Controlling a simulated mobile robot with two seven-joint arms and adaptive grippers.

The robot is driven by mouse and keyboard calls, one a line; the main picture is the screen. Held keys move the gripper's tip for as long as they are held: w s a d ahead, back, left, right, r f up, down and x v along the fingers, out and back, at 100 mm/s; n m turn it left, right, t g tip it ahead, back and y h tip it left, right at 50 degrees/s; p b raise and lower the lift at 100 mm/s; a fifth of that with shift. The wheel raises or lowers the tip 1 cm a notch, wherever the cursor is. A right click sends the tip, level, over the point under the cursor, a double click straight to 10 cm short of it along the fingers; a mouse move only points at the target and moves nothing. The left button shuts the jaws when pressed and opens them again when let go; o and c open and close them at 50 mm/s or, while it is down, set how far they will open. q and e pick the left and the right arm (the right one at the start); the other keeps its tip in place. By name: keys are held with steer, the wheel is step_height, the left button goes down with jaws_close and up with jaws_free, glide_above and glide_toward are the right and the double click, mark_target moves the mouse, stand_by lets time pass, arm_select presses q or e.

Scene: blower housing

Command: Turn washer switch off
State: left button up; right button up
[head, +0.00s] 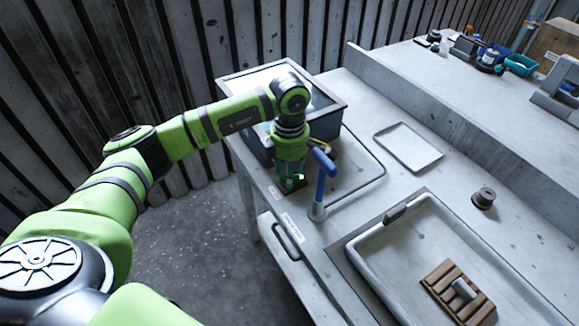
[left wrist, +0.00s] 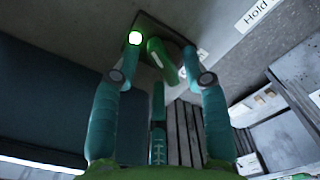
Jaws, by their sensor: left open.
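In the left wrist view, the washer switch is a green lever (left wrist: 163,62) on a dark plate (left wrist: 150,24). A round light (left wrist: 135,38) glows bright beside the lever. My left gripper (left wrist: 163,50) is open, with one finger on each side of the lever; I cannot tell whether either touches it. In the head view, my left gripper (head: 291,181) points down at the table's front edge, just in front of the blue-grey washer box (head: 262,142), and hides most of the switch. My right gripper is not in view.
A blue-handled lever (head: 325,165) stands close right of my left gripper. A bent rod (head: 365,185) lies on the table (head: 360,95). A white basin (head: 385,265) holds a brown slatted rack (head: 440,272). A shallow tray (head: 410,147) and a dark knob (head: 484,198) sit further right.

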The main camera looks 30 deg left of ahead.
arm_select(q)
steer(key=c, duration=0.9)
jaws_close()
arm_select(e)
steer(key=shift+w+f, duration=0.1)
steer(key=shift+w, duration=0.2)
arm_select(q)
steer(key=shift+n, duration=0.3)
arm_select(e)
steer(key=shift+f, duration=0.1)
arm_select(q)
steer(key=n+b, duration=0.2)
steer(key=n, duration=0.1)
steer(key=shift+s+a+f+n, duration=0.1)
steer(key=shift+n, duration=0.3)
steer(key=n+b, duration=0.1)
steer(key=n, duration=0.2)
steer(key=shift+s+n+b, duration=0.15)
steer(key=shift+n+b, duration=0.45)
steer(key=shift+n, duration=1.5)
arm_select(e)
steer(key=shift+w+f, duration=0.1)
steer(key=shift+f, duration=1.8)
arm_select(q)
steer(key=shift+n, duration=0.3)
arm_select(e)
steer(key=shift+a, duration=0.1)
